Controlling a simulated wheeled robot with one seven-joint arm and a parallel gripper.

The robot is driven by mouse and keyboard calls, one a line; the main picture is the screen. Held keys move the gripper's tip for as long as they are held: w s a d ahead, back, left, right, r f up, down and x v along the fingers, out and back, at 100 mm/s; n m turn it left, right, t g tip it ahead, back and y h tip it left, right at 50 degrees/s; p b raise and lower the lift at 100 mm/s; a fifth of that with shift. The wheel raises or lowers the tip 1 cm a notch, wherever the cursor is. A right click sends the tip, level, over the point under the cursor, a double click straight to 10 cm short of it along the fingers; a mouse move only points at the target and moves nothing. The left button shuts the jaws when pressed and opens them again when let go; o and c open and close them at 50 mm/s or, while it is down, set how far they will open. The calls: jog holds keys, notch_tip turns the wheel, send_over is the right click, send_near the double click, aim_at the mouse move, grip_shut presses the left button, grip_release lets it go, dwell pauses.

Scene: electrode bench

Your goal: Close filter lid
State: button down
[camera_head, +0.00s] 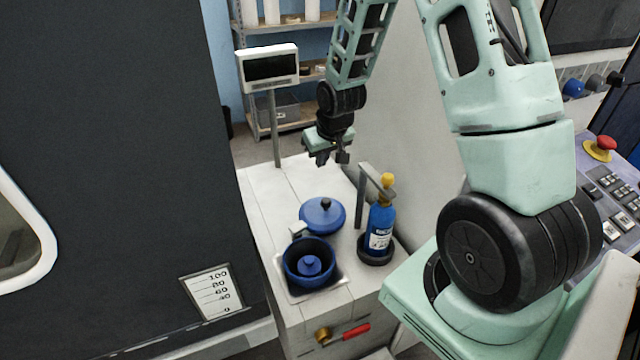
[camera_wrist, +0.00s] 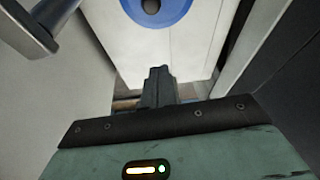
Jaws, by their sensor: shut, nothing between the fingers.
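The blue filter lid (camera_head: 322,216) with a dark knob stands tilted open behind the blue round filter housing (camera_head: 295,277) on the white bench. Inside the housing sits a smaller blue round part with a knob (camera_head: 310,266). My gripper (camera_head: 333,158) hangs above the bench, behind and above the lid, apart from it. Its fingers are shut and empty. In the wrist view the shut fingers (camera_wrist: 160,85) point toward the bench, and part of the blue lid (camera_wrist: 158,8) with its dark knob shows at the top edge.
A blue bottle (camera_head: 380,228) with a yellow top stands in a dark ring holder right of the lid, beside a grey post with an arm (camera_head: 362,190). A display on a pole (camera_head: 268,66) rises at the back left. A red-handled valve (camera_head: 345,334) is on the front.

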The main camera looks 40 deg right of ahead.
jog(key=p, duration=0.2)
send_over(320, 200)
jog(key=w, duration=0.2)
notch_tip(320, 200, down, 8)
jog(key=shift+s+f, duration=0.15)
jog(key=shift+f, duration=0.05)
jog(key=shift+s+f+p, duration=0.2)
jog(key=shift+f+p, duration=0.1)
jog(key=shift+p, duration=0.05)
jog(key=shift+s+a+f+p, duration=0.1)
jog(key=shift+s+p, duration=0.15)
jog(key=shift+s, duration=0.35)
jog(key=shift+s+a+f+p, duration=0.1)
jog(key=shift+s+p, duration=0.15)
jog(key=shift+s, duration=0.35)
jog(key=shift+s+a+f, duration=0.1)
jog(key=shift+s+f, duration=0.15)
jog(key=shift+s, duration=0.2)
